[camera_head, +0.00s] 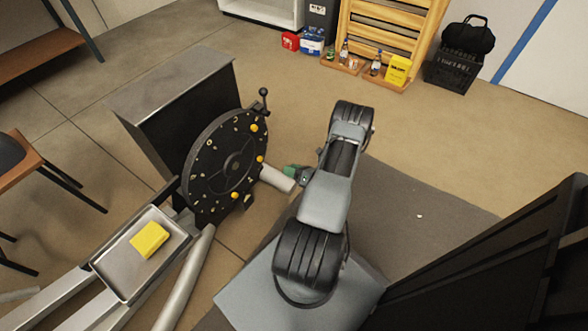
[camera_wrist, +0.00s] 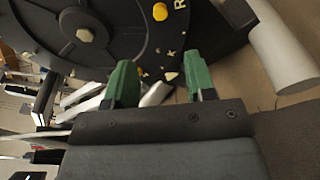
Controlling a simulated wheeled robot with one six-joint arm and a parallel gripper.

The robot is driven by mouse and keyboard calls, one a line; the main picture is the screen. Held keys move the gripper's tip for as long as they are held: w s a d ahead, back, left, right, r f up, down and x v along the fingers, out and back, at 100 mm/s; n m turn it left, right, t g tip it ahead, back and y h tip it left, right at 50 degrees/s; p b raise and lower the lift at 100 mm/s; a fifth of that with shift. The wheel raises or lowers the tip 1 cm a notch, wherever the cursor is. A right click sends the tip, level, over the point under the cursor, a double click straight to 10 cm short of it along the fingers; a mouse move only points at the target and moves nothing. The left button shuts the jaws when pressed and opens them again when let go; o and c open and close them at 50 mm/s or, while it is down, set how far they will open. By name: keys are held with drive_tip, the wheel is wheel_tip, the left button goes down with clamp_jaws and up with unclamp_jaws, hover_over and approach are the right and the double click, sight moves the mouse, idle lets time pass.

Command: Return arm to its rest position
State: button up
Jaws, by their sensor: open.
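My gripper (camera_wrist: 160,82) is open in the wrist view, its two green fingertips apart with nothing between them. In the head view, my gripper (camera_head: 292,171) shows only as a small green tip left of my arm, and the rest of it is hidden. My arm (camera_head: 330,190) is bent up and outward from its base. The black round dial (camera_head: 226,165) with yellow knobs stands just left of my gripper. In the wrist view, the dial (camera_wrist: 110,35) fills the top behind the fingers. I cannot tell whether the fingers touch it.
A grey tray (camera_head: 122,277) holds a yellow block (camera_head: 149,240) at the lower left. A pale cylinder (camera_head: 277,178) lies between the dial and my gripper. A metal-topped cabinet (camera_head: 170,85) stands behind the dial. A dark panel (camera_head: 500,265) is at right.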

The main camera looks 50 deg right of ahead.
drive_tip(key=shift+s+d, duration=0.1)
drive_tip(key=shift+s, duration=0.3)
idle(0.3)
drive_tip(key=w+a+r+n+g+y+p, duration=0.15)
drive_tip(key=a+r+n+g+p, duration=0.4)
drive_tip(key=r, duration=0.65)
drive_tip(key=w+a+r+n+g+y+p, duration=0.1)
drive_tip(key=a+r+n+g+y+p, duration=0.3)
drive_tip(key=a+r+n, duration=0.6)
drive_tip(key=w+a+r+n+g+p, duration=0.2)
drive_tip(key=a+r+n+g+p, duration=0.3)
drive_tip(key=r, duration=0.9)
drive_tip(key=s+a+r+n+h+p, duration=0.2)
drive_tip(key=s+r+n+h+p, duration=0.1)
drive_tip(key=r+n+p, duration=0.2)
drive_tip(key=s+a+r+n+t+h+p, duration=0.1)
drive_tip(key=r+n+p, duration=0.5)
drive_tip(key=r, duration=0.8)
drive_tip(key=s+a+r+n+t+h+p, duration=0.1)
drive_tip(key=s+a+r+n+h+p, duration=0.2)
drive_tip(key=s+r+n+h+p, duration=0.3)
drive_tip(key=shift+s+a+r+n, duration=0.15)
drive_tip(key=shift+a+r+n, duration=0.25)
drive_tip(key=shift+r+n, duration=1.7)
drive_tip(key=shift+r, duration=0.15)
